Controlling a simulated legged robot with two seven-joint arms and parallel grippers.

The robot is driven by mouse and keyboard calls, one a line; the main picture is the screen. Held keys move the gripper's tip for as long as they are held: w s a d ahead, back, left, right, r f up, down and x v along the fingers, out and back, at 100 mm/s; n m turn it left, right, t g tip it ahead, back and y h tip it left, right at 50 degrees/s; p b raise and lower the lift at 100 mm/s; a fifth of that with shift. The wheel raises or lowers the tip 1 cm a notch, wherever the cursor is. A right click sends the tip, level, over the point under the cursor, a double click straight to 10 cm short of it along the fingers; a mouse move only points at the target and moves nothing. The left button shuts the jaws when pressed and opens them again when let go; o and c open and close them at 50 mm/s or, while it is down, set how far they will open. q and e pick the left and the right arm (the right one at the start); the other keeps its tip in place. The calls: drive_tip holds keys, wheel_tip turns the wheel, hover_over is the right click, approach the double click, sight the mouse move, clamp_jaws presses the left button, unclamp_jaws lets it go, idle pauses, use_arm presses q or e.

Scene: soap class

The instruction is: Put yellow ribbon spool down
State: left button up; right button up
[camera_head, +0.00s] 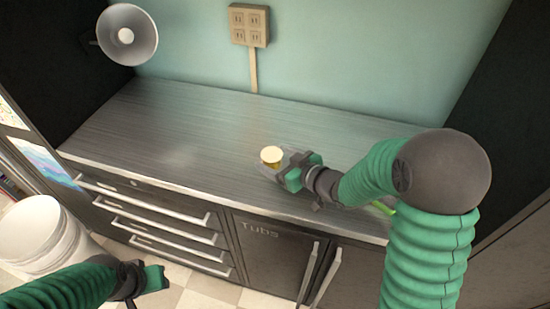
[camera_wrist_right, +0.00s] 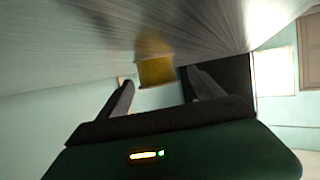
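The yellow ribbon spool (camera_head: 271,156), with a pale top, is upright at the metal counter, by the tip of my right gripper (camera_head: 272,168). In the right wrist view, which is upside down, the spool (camera_wrist_right: 156,71) appears against the counter with its reflection beside it. The two fingers of my right gripper (camera_wrist_right: 158,88) are apart, with a visible gap on each side of the spool. My left gripper (camera_head: 155,279) is low on the left, in front of the drawers and away from the spool; its fingers are not clear.
The counter (camera_head: 170,130) is largely bare to the left. A bright green item (camera_head: 383,208) is partly hidden behind my right arm. A lamp (camera_head: 128,35) hangs at the back left, and an outlet box (camera_head: 249,25) is on the wall. A white bucket (camera_head: 35,235) stands at lower left.

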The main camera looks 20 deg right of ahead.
drive_tip(key=shift+w+d+f, duration=0.1)
drive_tip(key=shift+w+d, duration=0.05)
drive_tip(key=shift+d, duration=0.1)
drive_tip(key=v, duration=0.4)
drive_tip(key=p+v, duration=0.1)
drive_tip(key=v, duration=0.3)
drive_tip(key=shift+s+r, duration=0.25)
drive_tip(key=shift+r, duration=0.1)
drive_tip(key=s+b, duration=0.1)
drive_tip(key=b, duration=0.1)
drive_tip(key=s+d+b, duration=0.1)
drive_tip(key=b, duration=0.2)
drive_tip(key=shift+s+b, duration=0.1)
drive_tip(key=shift+b, duration=0.25)
drive_tip(key=shift+s+d+r+b, duration=0.1)
drive_tip(key=shift+s+r+b, duration=0.2)
drive_tip(key=shift+b, duration=0.2)
drive_tip(key=shift+s+r, duration=0.1)
drive_tip(key=shift+s, duration=0.05)
